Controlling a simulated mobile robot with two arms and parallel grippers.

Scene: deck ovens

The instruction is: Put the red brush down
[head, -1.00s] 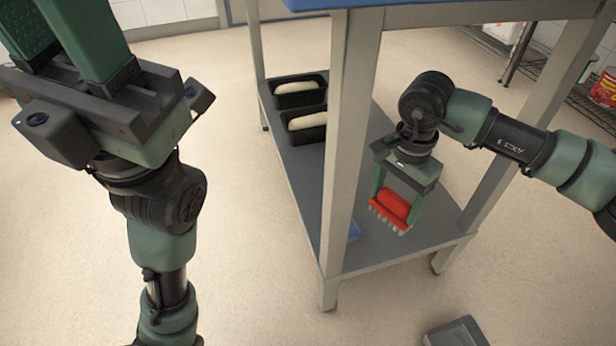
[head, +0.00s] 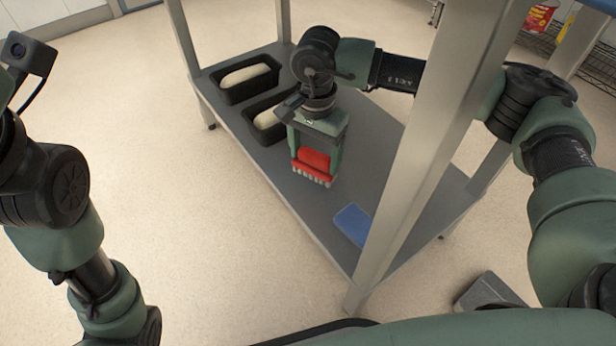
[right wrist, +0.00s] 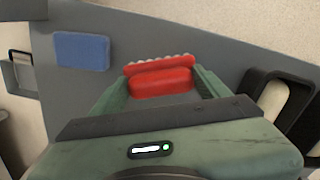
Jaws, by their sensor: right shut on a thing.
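The red brush (head: 314,161) has a red body and pale bristles that point down. My right gripper (head: 314,163) is shut on it, over the grey lower shelf (head: 372,138) of the rack. In the right wrist view the brush (right wrist: 160,82) sits between the two green fingers. I cannot tell whether the bristles touch the shelf or hang just above it. My left arm shows at the left edge of the head view, but its fingers are out of the picture.
Two black tins with pale dough, one farther back (head: 246,82) and one nearer (head: 268,122), stand on the shelf left of the brush. A blue flat item (head: 353,224) lies toward the near corner. A rack post (head: 424,150) rises right of my gripper. Bare shelf lies between.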

